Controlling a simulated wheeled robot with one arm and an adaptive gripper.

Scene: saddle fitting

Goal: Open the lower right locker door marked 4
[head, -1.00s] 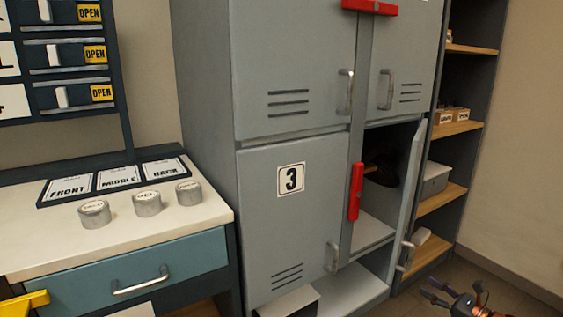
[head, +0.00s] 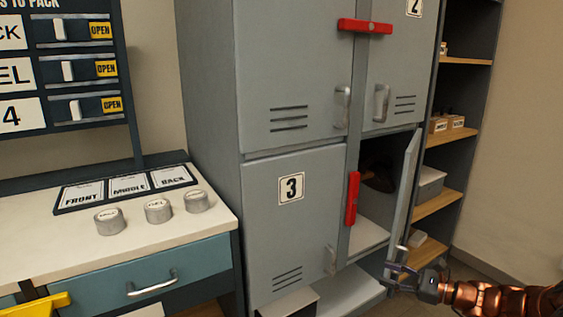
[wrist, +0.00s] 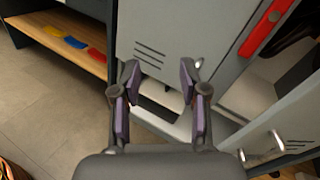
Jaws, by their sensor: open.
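The lower right locker door (head: 404,190) stands open, swung out to the right and seen nearly edge-on in the head view. Its number does not show. In the wrist view this door (wrist: 300,118) is at the lower right, with a metal handle (wrist: 262,150) and vent slots. The red latch (head: 352,198) beside the opening is upright; it also shows in the wrist view (wrist: 266,28). My gripper (head: 396,270) is open and empty by the door's lower outer part. In the wrist view its fingers (wrist: 158,75) point towards door 3's lower part, left of the handle.
A dark brown object (head: 380,176) is partly visible inside the open locker. Door 3 (head: 290,225) is shut. The upper red latch (head: 365,26) lies across the upper doors. Shelves (head: 452,128) stand close on the right. A counter (head: 75,240) with round weights stands left.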

